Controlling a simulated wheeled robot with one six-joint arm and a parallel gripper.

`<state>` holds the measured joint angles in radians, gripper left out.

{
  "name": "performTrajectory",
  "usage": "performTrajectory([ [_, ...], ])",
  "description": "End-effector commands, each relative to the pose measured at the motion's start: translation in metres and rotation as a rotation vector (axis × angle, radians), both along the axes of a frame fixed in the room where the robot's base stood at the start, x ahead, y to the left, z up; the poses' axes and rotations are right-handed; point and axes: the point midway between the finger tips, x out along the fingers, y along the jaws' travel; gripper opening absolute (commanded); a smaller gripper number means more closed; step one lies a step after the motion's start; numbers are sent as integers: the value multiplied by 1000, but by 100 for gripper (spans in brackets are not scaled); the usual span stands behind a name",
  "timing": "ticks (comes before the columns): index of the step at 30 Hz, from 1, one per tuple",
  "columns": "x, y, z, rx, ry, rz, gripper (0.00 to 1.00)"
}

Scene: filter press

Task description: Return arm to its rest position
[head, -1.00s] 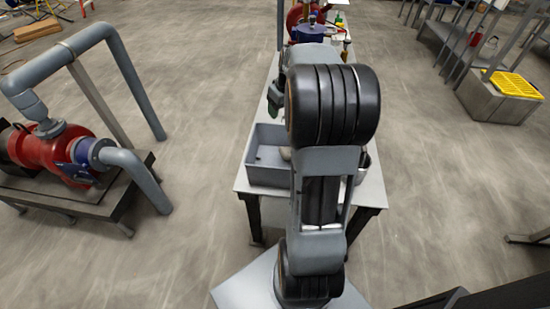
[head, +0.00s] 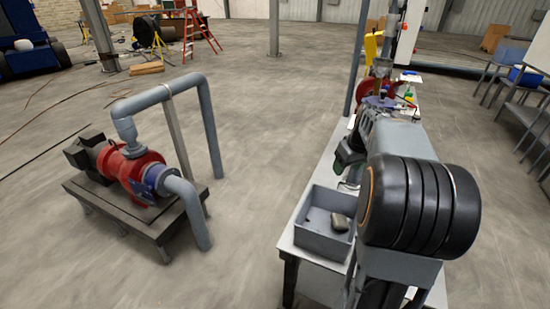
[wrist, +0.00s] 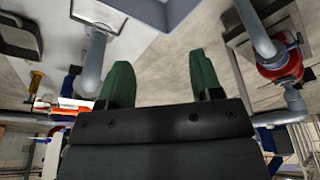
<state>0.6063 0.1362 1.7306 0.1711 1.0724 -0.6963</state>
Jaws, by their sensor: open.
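My gripper (wrist: 162,82) shows in the wrist view as two dark green fingers set apart, with nothing between them. The bin (head: 318,236) stands on the near part of the table and holds a grey-brown lump (head: 340,221).
A red pump (head: 132,172) with grey pipes stands on a dark base at the left. It also shows in the wrist view (wrist: 283,66). Red and blue equipment (head: 375,100) sits at the table's far end. Open floor lies between pump and table.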

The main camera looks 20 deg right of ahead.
Motion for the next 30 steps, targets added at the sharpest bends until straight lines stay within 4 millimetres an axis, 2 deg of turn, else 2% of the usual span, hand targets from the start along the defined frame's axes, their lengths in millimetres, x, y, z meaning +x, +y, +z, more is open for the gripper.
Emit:
performTrajectory([
  [6, 0, -1, -2, 14, -2, -85, 59],
  [9, -18, 7, -25, 48, 47, -221, 59],
  [11, -31, 28, -22, 54, 64, -278, 59],
  [15, -63, 96, 1, 46, 73, -323, 59],
  [18, -89, 142, 19, 33, 61, -296, 59],
  [21, -114, 178, 34, 19, 38, -234, 59],
  [25, -135, 210, 53, 4, 0, -122, 59],
  [30, -141, 232, 76, 4, -55, -32, 59],
])
